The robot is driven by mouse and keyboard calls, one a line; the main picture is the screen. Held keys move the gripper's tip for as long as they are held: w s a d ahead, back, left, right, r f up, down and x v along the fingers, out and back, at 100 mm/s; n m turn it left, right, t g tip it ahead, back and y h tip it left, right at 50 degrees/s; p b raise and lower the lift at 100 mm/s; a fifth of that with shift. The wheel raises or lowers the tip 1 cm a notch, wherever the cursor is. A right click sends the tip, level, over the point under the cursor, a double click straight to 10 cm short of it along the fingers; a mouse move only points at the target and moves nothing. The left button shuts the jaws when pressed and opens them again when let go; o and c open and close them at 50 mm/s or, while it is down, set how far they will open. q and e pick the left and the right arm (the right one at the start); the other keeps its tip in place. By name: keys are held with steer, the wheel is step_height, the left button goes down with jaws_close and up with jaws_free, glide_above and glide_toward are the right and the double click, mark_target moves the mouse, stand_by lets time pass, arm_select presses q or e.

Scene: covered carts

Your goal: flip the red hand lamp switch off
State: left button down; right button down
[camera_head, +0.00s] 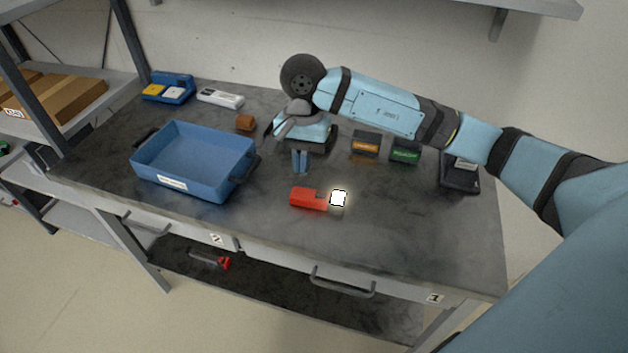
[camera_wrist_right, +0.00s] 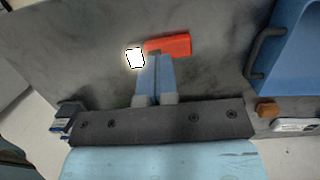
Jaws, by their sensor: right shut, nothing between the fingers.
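The red hand lamp (camera_head: 307,198) lies on the grey worktop (camera_head: 400,235), its lens (camera_head: 338,198) at its right end glowing white. In the right wrist view the red lamp body (camera_wrist_right: 177,43) and its bright lens (camera_wrist_right: 134,58) lie just past my fingertips. My right gripper (camera_head: 300,170) is shut and empty, pointing down behind the lamp, apart from it in the head view. In the wrist view its fingertips (camera_wrist_right: 154,58) overlap the lamp's lens end; whether they touch cannot be told. The lamp's switch is too small to make out. My left gripper is not in view.
A blue tray (camera_head: 225,192) stands left of the lamp. A brown block (camera_head: 245,122), orange-labelled box (camera_head: 365,146), green-labelled box (camera_head: 404,152) and dark holder (camera_head: 460,175) stand farther back. The worktop in front of the lamp is clear.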

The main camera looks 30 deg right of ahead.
mark_target(323, 194)
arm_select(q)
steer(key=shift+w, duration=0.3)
arm_select(e)
steer(key=d, duration=0.1)
steer(key=w+d+r+h, duration=0.1)
steer(key=d, duration=0.1)
steer(key=w+d+r+h, duration=0.1)
steer(key=shift+d+r+t, duration=0.2)
steer(key=shift+t, duration=0.1)
steer(key=shift+f, duration=0.1)
steer(key=f, duration=0.9)
steer(key=s+d+f, duration=0.1)
steer(key=f, duration=0.3)
steer(key=shift+s+f, duration=0.1)
steer(key=shift+f, duration=0.2)
steer(key=shift+f, duration=0.1)
